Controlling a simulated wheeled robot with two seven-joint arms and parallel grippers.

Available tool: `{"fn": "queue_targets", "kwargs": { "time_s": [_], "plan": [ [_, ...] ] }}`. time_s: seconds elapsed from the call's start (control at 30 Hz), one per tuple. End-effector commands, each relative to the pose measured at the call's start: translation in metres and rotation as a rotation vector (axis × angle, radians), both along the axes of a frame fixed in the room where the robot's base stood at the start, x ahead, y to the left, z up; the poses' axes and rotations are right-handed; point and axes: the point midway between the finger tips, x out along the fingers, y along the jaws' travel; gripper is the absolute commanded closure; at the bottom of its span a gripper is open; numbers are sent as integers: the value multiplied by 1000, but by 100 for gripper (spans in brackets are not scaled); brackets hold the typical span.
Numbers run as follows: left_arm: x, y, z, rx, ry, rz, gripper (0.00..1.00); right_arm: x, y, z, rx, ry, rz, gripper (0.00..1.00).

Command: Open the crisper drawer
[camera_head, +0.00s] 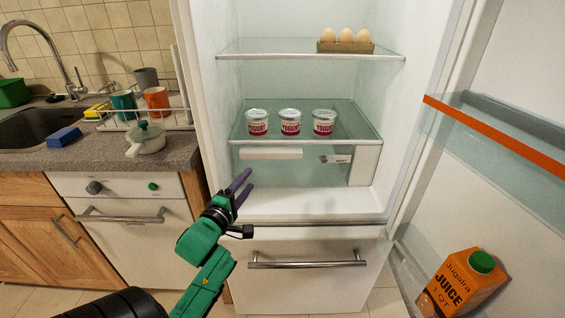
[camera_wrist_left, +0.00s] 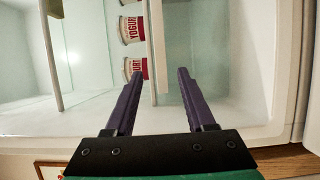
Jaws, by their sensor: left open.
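The crisper drawer (camera_head: 300,170) is the clear bin under the lower glass shelf inside the open fridge. Its front has a pale handle strip (camera_head: 270,153) on the left and a small label on the right. It looks pushed in. My left gripper (camera_head: 243,182) is at the fridge opening, in front of and below the left end of the strip. Its purple fingers are apart and empty; they also show spread in the left wrist view (camera_wrist_left: 160,75). The fingers appear clear of the drawer, though the exact gap is hard to tell. My right gripper is not in view.
Several yogurt cups (camera_head: 290,122) stand on the glass shelf (camera_head: 362,125) above the drawer. Eggs in a carton (camera_head: 345,47) sit higher. The fridge door (camera_head: 500,190) is open at right, holding a juice carton (camera_head: 462,283). A lower bar-handled drawer (camera_head: 310,285) is shut.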

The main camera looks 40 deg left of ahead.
Motion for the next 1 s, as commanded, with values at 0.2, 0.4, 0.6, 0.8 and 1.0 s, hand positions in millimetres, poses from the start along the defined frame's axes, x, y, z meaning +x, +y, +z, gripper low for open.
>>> {"fn": "queue_targets", "kwargs": {
  "time_s": [0.2, 0.4, 0.6, 0.8, 1.0],
  "plan": [
    [40, 10, 1, 2, -3, -1, 45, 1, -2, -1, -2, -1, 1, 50],
    [92, 24, 0, 2, 1, 1, 45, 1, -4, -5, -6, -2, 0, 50],
    [130, 34, -1, -1, 3, 1, 45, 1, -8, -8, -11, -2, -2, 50],
    [139, 36, -1, 0, 4, 1, 45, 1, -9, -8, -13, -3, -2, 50],
    [138, 36, -1, 0, 4, 0, 68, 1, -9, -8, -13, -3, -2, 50]
  ]
}}
